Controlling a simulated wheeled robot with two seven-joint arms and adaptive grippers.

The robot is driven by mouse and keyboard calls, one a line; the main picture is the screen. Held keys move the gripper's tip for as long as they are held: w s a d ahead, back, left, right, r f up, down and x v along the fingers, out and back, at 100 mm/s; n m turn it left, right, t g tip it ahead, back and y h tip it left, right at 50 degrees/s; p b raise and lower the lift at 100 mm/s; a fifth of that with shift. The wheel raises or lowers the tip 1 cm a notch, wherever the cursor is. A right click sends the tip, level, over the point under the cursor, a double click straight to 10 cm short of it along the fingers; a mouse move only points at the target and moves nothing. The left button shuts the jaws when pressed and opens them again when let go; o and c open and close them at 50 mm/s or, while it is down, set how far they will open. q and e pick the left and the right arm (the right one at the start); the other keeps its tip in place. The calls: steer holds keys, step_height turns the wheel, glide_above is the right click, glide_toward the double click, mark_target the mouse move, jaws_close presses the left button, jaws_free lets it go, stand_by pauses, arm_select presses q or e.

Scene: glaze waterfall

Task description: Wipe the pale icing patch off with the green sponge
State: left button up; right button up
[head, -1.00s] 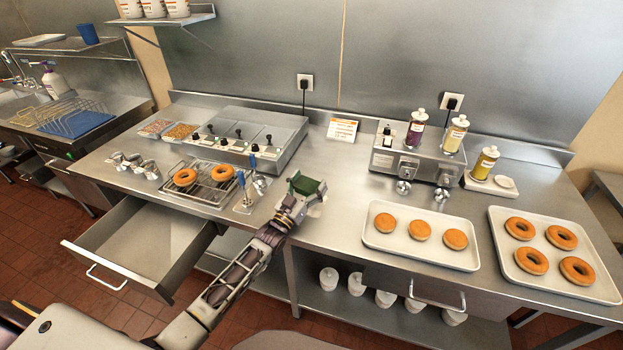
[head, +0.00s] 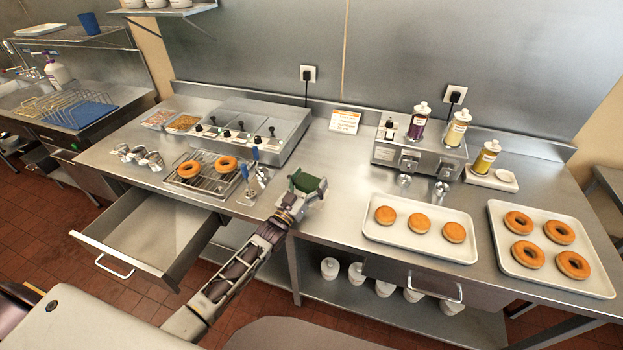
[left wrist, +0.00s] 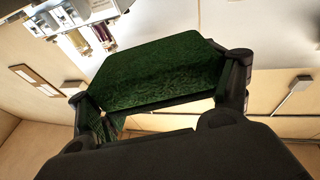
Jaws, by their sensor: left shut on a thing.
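The green sponge (head: 306,182) is held in my left gripper (head: 305,188), over the front part of the steel counter, right of the wire rack. In the left wrist view the sponge (left wrist: 160,68) fills the space between the two dark fingers, which are shut on it. I cannot tell whether the sponge touches the counter or hangs just above it. I cannot make out the pale icing patch now; the gripper and sponge may cover it. My right gripper is not in view.
Just left of my gripper stand blue-handled tools (head: 250,178) and a wire rack (head: 205,185) with two donuts. A white tray (head: 374,236) of plain donuts lies to the right. An open drawer (head: 150,235) juts out at front left. Dispenser bottles stand behind right.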

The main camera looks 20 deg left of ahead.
mark_target(306, 191)
arm_select(q)
steer(key=shift+g+y, duration=0.4)
steer(key=shift+g, duration=0.4)
steer(key=f, duration=0.2)
steer(key=s+f+p, duration=0.1)
steer(key=f, duration=0.1)
steer(key=s+f, duration=0.1)
steer(key=f, duration=0.1)
steer(key=shift+a+f+p, duration=0.15)
steer(key=shift+p, duration=0.25)
steer(key=shift+a+r+p, duration=0.15)
steer(key=shift+r+p, duration=0.05)
steer(key=shift+r, duration=0.5)
steer(key=shift+a+r+p, duration=0.15)
steer(key=shift+r+p, duration=0.05)
steer(key=shift+r, duration=0.6)
steer(key=shift+w+a+r, duration=0.1)
steer(key=shift+a+r, duration=0.05)
steer(key=shift+r, duration=0.6)
steer(key=shift+w+a+r, duration=0.1)
steer(key=shift+r, duration=0.65)
steer(key=shift+d+r, duration=0.15)
steer(key=shift+r, duration=0.1)
steer(key=shift+r, duration=0.2)
